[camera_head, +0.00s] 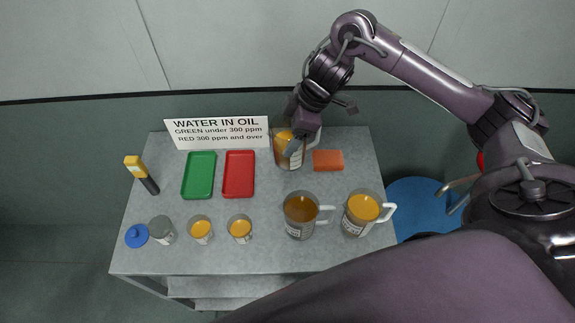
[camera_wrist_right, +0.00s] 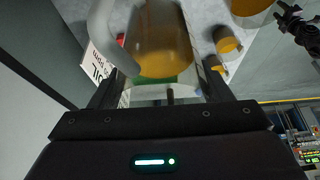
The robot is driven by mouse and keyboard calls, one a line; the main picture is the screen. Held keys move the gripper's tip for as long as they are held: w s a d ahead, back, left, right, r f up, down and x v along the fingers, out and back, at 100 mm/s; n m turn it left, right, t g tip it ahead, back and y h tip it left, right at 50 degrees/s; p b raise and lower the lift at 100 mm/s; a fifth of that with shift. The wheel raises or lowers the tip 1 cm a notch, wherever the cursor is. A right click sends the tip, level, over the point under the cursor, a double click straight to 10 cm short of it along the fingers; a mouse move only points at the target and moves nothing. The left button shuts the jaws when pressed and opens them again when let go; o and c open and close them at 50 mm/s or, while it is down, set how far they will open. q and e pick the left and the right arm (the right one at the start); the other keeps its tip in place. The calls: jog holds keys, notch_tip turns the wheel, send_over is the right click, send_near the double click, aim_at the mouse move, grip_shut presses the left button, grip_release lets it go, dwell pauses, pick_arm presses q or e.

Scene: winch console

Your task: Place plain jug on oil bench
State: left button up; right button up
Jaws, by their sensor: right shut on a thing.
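The oil bench (camera_head: 268,262) is a grey table in the middle of the head view. A clear jug (camera_head: 290,158) with amber liquid is at its back, right of the sign. My right gripper (camera_head: 305,124) is shut on this jug, partly covering it. The jug (camera_wrist_right: 160,45) fills the upper middle of the right wrist view, with its pale handle curving on the left. I cannot tell whether its base touches the bench. Two more handled jugs, a brownish one (camera_head: 300,218) and an orange one (camera_head: 361,214), stand at the front right. My left gripper is out of view.
A green tray (camera_head: 199,176), a red tray (camera_head: 239,175) and an orange block (camera_head: 328,160) lie on the bench. Small cups (camera_head: 201,230) (camera_head: 240,229), a grey jar (camera_head: 162,230), a blue lid (camera_head: 136,236) and a yellow-black tool (camera_head: 142,174) are left. The sign (camera_head: 218,132) stands behind.

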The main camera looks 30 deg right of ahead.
jog(key=f, duration=0.4)
jog(key=f+b, duration=0.1)
jog(key=f, duration=0.2)
jog(key=shift+w+d+f, duration=0.15)
jog(key=shift+d+f, duration=0.05)
jog(key=shift+f, duration=0.65)
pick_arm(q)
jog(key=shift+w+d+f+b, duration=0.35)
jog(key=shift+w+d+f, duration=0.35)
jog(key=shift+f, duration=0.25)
pick_arm(e)
notch_tip(320, 180, down, 4)
jog(key=shift+r, duration=0.2)
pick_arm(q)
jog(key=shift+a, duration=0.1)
pick_arm(e)
jog(key=shift+f, duration=0.1)
jog(key=o, duration=1.2)
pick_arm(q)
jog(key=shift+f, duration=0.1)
